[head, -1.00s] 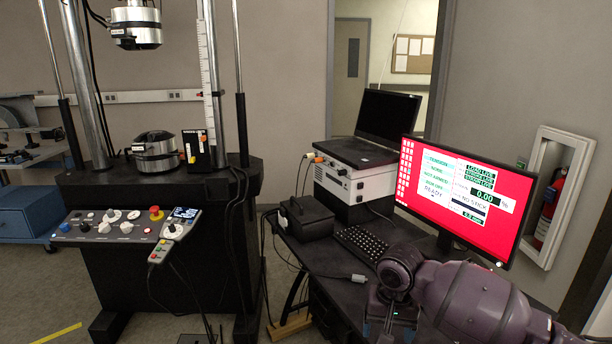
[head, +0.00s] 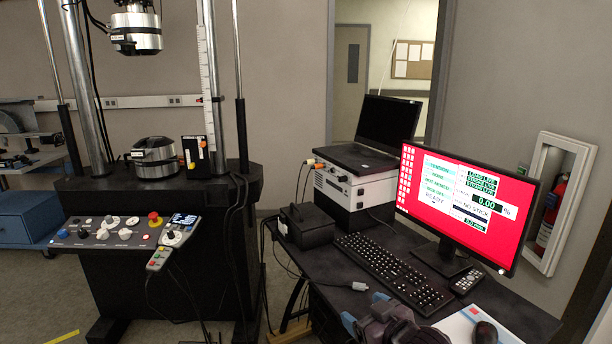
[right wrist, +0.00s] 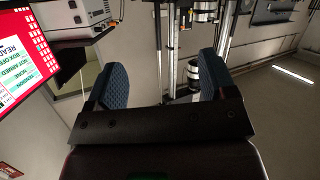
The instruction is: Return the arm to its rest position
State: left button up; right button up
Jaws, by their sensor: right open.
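My right gripper (head: 366,312) shows at the bottom edge of the head view, low at the front of the black desk, with most of my right arm out of frame. In the right wrist view its two blue padded fingers (right wrist: 161,75) stand wide apart. The space between them is empty, and they touch nothing that I can see. The test machine's column shows beyond the fingers. My left gripper is in neither view.
The desk (head: 345,262) bears a keyboard (head: 392,272), a red-screened monitor (head: 465,205), a remote (head: 466,281), a mouse (head: 485,333) and a black box (head: 308,224). The test machine (head: 155,195) with its control panel (head: 125,230) stands left. Cables hang between machine and desk.

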jog(key=s+d+f+m+h, duration=0.2)
jog(key=s+d+f, duration=0.3)
jog(key=s, duration=0.5)
jog(key=s+d+f+m+g+h, duration=0.1)
jog(key=s+d+f+m+h, duration=0.1)
jog(key=s+d+f, duration=0.3)
jog(key=s+d+f+m+g+h, duration=0.1)
jog(key=s+d+f, duration=0.4)
jog(key=s+f, duration=0.6)
jog(key=s+m+h, duration=0.1)
jog(key=s+h, duration=0.1)
jog(key=s, duration=0.2)
jog(key=shift+d+f, duration=0.2)
jog(key=shift+d, duration=0.05)
